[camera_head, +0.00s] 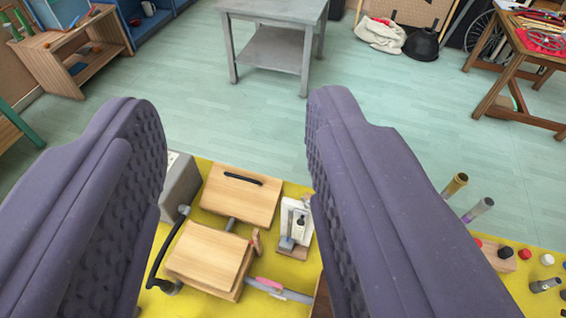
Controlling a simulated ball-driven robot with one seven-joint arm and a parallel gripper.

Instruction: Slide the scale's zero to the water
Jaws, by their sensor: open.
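My gripper (233,108) is open, its two purple padded fingers wide apart and nothing between them. Below and beyond the fingers is a yellow-topped surface (275,284). On it, close to the right finger, stands a small white upright panel (295,218) with a dark part and a grey piece at its foot; it may be the scale, but no marks can be read. The right finger hides part of its right side. No water or zero mark can be made out.
Two wooden boxes (240,197) (208,255), a black hose (163,255) and a grey block (179,182) crowd the surface left of the panel. Tubes (478,209) and coloured caps (505,252) are at right. A grey table (272,43) stands beyond on open floor.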

